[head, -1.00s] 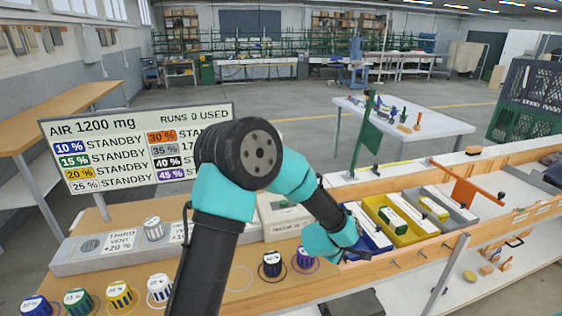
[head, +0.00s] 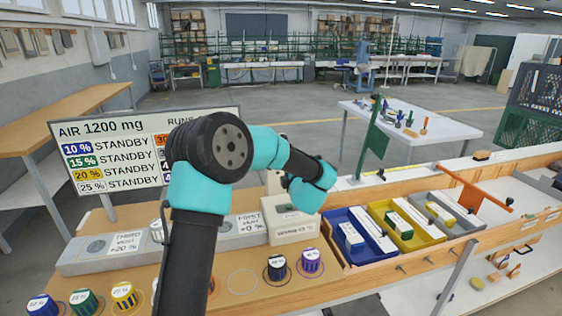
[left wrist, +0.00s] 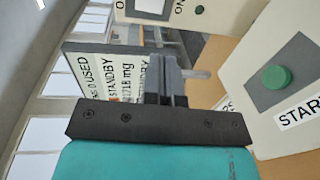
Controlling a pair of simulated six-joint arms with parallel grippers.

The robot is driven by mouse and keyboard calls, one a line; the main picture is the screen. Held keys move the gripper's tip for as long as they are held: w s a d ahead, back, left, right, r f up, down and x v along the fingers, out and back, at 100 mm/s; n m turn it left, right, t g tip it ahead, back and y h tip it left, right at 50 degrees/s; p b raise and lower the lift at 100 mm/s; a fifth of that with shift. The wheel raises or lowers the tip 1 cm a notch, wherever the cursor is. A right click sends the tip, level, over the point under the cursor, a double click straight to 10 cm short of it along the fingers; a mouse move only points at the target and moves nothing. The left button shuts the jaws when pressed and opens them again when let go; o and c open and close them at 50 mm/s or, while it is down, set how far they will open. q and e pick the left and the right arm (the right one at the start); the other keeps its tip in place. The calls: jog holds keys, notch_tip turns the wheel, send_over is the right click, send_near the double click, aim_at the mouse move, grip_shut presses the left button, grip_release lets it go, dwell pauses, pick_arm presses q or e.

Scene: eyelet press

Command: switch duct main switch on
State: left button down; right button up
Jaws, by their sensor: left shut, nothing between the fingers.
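In the left wrist view a cream box at the top edge carries a dark switch panel (left wrist: 148,8) with a pale piece in it. "ON" is printed on its right and a cut-off "O" on its left; I cannot tell the switch's position. My left gripper (left wrist: 172,72) is shut and empty, pointing towards this box, with a gap visible in the picture. In the head view the gripper is hidden behind my left arm's wrist, beside the cream press box (head: 292,228). My right gripper is not in view.
A cream box with a green START button (left wrist: 276,77) stands close on the right in the wrist view. The status board (head: 100,150) stands behind my arm. Blue (head: 352,254) and yellow bins sit to the right. Several labelled cups, including a purple one (head: 311,261), stand in front.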

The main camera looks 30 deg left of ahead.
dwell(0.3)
pick_arm(q)
jog(key=x, duration=1.4)
jog(key=shift+w+f, duration=0.1)
